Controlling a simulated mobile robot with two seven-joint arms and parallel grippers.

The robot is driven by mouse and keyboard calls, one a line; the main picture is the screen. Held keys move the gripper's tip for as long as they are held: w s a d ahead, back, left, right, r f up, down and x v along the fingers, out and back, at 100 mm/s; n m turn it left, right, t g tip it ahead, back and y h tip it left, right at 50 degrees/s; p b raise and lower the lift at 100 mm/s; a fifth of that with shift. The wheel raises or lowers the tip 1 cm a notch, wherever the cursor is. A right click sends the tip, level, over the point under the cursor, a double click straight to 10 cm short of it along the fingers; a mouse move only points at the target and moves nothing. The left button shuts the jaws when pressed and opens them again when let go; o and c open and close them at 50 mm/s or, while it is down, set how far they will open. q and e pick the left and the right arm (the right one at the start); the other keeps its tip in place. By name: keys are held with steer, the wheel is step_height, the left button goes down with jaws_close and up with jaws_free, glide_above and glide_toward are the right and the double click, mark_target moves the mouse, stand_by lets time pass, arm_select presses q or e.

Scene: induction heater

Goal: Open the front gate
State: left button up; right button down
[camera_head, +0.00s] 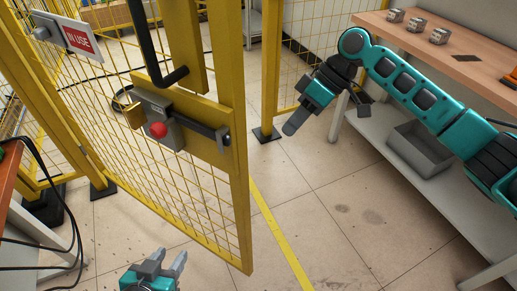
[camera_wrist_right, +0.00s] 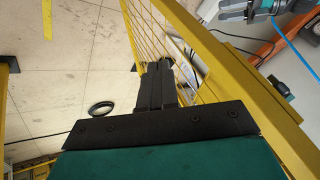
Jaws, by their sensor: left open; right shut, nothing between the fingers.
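The front gate (camera_head: 238,180) is a yellow frame with wire mesh. It stands ajar, its free edge apart from the yellow post (camera_head: 268,70) with floor showing between. It carries a black handle (camera_head: 160,45) and a latch plate with a red knob (camera_head: 158,130). My right gripper (camera_head: 291,127) is shut and empty, right of the gate's free edge, beyond the opening. In the right wrist view its dark fingers (camera_wrist_right: 156,82) are together beside the gate's yellow frame (camera_wrist_right: 222,75). My left gripper (camera_head: 168,262) is open and empty, low in front of the gate, apart from it.
A wooden-topped bench (camera_head: 440,45) with small metal parts stands at the right, a grey bin (camera_head: 420,150) on its lower shelf. A table edge with black cables (camera_head: 50,165) is at the left. The floor (camera_head: 350,205) between gate and bench is clear, with a yellow line.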

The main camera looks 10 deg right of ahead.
arm_select(q)
steer(key=shift+w+d+f+b, duration=0.2)
steer(key=shift+w+d+b, duration=0.2)
steer(key=shift+b, duration=0.2)
arm_select(e)
steer(key=s+a+f, duration=0.4)
steer(key=a+f, duration=0.3)
steer(key=a, duration=0.1)
steer(key=shift+s+f+g, duration=0.15)
steer(key=shift+s+g, duration=0.05)
steer(key=shift+g, duration=0.1)
arm_select(q)
steer(key=shift+w+a, duration=0.1)
arm_select(e)
steer(key=shift+s, duration=0.1)
